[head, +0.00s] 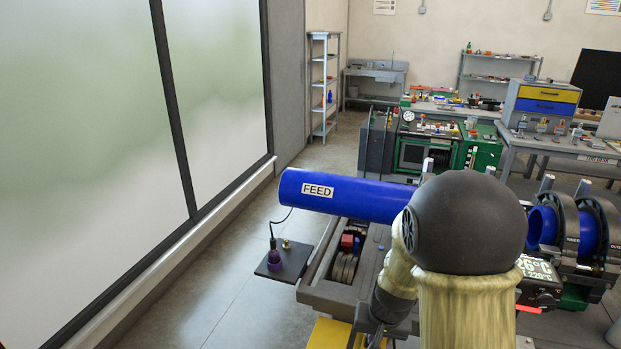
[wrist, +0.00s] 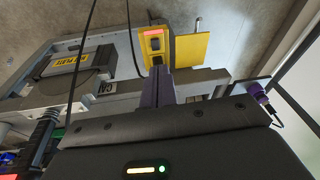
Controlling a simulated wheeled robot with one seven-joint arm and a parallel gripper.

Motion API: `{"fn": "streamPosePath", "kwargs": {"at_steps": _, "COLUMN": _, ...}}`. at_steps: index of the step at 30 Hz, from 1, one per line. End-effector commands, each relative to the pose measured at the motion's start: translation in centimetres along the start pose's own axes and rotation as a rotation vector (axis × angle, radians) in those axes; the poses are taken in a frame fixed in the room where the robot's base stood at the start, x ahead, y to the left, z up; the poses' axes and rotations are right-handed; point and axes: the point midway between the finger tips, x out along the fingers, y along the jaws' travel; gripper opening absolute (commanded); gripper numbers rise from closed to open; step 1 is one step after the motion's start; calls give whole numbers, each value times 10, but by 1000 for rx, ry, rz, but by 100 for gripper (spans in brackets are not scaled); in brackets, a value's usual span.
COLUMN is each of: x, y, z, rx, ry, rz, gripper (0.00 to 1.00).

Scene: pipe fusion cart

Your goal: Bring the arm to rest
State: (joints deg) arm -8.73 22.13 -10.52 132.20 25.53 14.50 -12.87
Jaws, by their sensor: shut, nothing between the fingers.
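My gripper (wrist: 160,84) shows in the wrist view as two purple-grey fingers together above its dark body, with nothing between them. In the head view my arm fills the lower middle and largely hides the gripper. The arm stands in front of the fusion cart (head: 318,292). The blue pipe marked FEED (head: 345,195) lies across the cart behind my arm, and its right part is hidden by the arm's dark joint. In the wrist view a yellow box with a red top (wrist: 154,41) appears just beyond the fingertips; I cannot tell the gap.
A small dark shelf (head: 296,262) with a purple knob (head: 276,259) sticks out left of the cart. Dark clamp rings (head: 565,226) and a temperature display (head: 538,268) stand at the right. A cable hangs near the gripper. The floor (head: 215,290) by the window wall is clear.

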Motion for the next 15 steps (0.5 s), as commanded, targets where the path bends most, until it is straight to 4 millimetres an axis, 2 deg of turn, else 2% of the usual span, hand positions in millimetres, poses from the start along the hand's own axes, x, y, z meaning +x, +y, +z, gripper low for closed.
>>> {"fn": "streamPosePath", "kwargs": {"at_steps": 1, "x": -15, "y": 1, "z": 10, "rx": -21, "ry": 2, "rz": -9, "gripper": 0}}
{"fn": "streamPosePath", "kwargs": {"at_steps": 3, "x": -32, "y": 4, "z": 24, "rx": -54, "ry": 1, "rz": -13, "gripper": 0}}
{"fn": "streamPosePath", "kwargs": {"at_steps": 9, "x": -73, "y": 14, "z": 66, "rx": -154, "ry": 7, "rz": 7, "gripper": 0}}
{"fn": "streamPosePath", "kwargs": {"at_steps": 15, "x": -88, "y": 22, "z": 87, "rx": -209, "ry": 12, "rz": 35, "gripper": 0}}
